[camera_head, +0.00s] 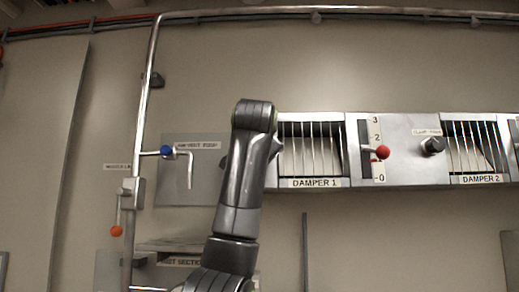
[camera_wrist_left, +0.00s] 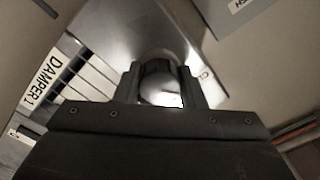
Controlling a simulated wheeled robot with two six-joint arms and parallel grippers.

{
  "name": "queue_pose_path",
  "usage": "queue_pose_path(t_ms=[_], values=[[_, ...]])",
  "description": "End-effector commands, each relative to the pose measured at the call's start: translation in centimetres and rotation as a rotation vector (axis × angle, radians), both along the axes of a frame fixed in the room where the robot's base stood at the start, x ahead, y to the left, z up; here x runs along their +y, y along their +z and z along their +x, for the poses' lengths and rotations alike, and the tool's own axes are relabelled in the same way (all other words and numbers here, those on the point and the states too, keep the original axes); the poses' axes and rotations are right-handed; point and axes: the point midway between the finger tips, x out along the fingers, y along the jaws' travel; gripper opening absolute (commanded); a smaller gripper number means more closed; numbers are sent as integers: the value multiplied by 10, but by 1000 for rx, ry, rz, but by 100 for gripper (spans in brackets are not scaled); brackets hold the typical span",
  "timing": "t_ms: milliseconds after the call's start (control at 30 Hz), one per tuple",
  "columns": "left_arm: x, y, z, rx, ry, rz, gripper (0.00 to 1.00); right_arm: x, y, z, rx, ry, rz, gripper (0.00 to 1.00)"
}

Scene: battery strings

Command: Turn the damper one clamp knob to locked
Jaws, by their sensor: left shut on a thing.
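My left gripper (camera_wrist_left: 160,88) is shut around a round clamp knob (camera_wrist_left: 160,68) in the left wrist view, one finger on each side of it. The knob's face is partly hidden by the fingers, and I cannot read its turned position. The damper one grille (camera_wrist_left: 90,75), with its DAMPER 1 label, lies beside the knob there. In the head view my left arm hides the knob and gripper just left of the damper one grille (camera_head: 310,152). My right gripper is not in view.
A red-ball lever (camera_head: 383,152) stands on a scale right of damper one. Another dark knob (camera_head: 433,146) sits beside the damper two grille (camera_head: 474,150). Left of my arm are a blue-knobbed crank (camera_head: 167,151), a vertical pipe (camera_head: 142,110) and an orange-ball lever (camera_head: 117,231).

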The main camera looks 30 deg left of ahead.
Motion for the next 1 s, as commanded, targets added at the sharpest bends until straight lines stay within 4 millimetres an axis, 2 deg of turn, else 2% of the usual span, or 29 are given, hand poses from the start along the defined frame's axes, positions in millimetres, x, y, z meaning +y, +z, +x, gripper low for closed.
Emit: queue_pose_path(t_ms=[400, 967, 1000], values=[[-1, -3, 2, -95, 0, -169, 14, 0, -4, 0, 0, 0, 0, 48], [-1, -3, 2, -109, 0, -195, 14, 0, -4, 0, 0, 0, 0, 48], [-1, -3, 2, -109, 0, -194, 39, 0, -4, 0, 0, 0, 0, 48]])
